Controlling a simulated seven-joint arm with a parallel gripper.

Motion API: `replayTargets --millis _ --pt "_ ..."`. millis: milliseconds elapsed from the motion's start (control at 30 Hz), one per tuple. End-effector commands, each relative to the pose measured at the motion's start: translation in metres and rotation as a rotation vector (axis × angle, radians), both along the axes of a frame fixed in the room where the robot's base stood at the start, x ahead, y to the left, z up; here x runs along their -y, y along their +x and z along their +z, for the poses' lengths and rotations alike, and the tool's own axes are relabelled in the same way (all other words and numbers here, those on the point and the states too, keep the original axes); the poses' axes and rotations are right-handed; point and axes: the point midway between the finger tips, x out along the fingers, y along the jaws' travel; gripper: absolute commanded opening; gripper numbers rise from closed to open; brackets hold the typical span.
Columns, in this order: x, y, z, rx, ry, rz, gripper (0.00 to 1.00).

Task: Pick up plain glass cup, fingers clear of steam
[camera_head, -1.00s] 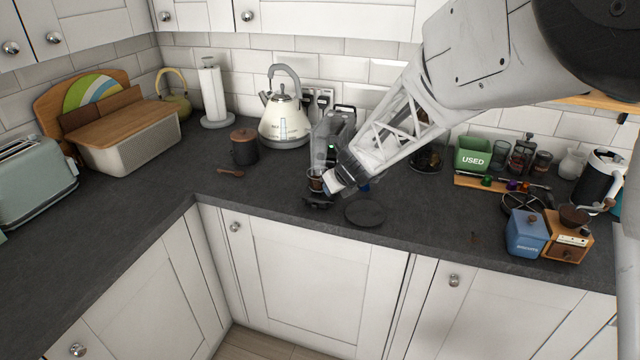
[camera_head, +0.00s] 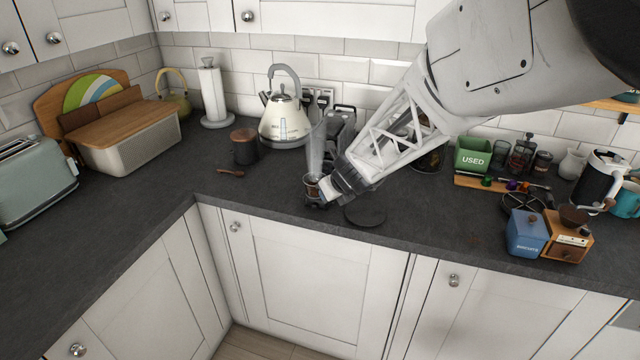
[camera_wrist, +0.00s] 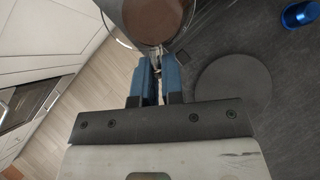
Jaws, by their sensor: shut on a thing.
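The plain glass cup (camera_head: 311,187) holds a brown drink and stands out near the front of the worktop, in front of the black coffee machine (camera_head: 342,125). A pale plume of steam (camera_head: 317,150) rises above it. My gripper (camera_head: 326,188) comes in from the right and is shut on the cup's near side. In the wrist view the cup (camera_wrist: 158,18) is at the top, cut off by the frame. The blue fingers of my gripper (camera_wrist: 159,62) close on a clear glass part at its edge. I cannot tell whether the cup's base touches anything.
A dark round disc (camera_head: 365,213) lies right of the cup; it also shows in the wrist view (camera_wrist: 233,84), with a blue cup-like thing (camera_wrist: 300,14) beyond. A kettle (camera_head: 285,120) and brown-lidded canister (camera_head: 244,147) stand behind left. The worktop left of the cup is mostly clear.

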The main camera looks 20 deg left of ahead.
Motion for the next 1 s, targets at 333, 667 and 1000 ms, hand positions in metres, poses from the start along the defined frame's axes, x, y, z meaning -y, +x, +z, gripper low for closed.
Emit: replayTargets --millis 333,667,1000 --pt "0.0 -0.017 0.001 0.0 0.001 0.001 0.0" --pt "-0.001 -0.032 0.001 0.0 0.001 0.001 0.0" --pt "0.0 -0.039 0.001 0.001 0.001 0.0 0.0"
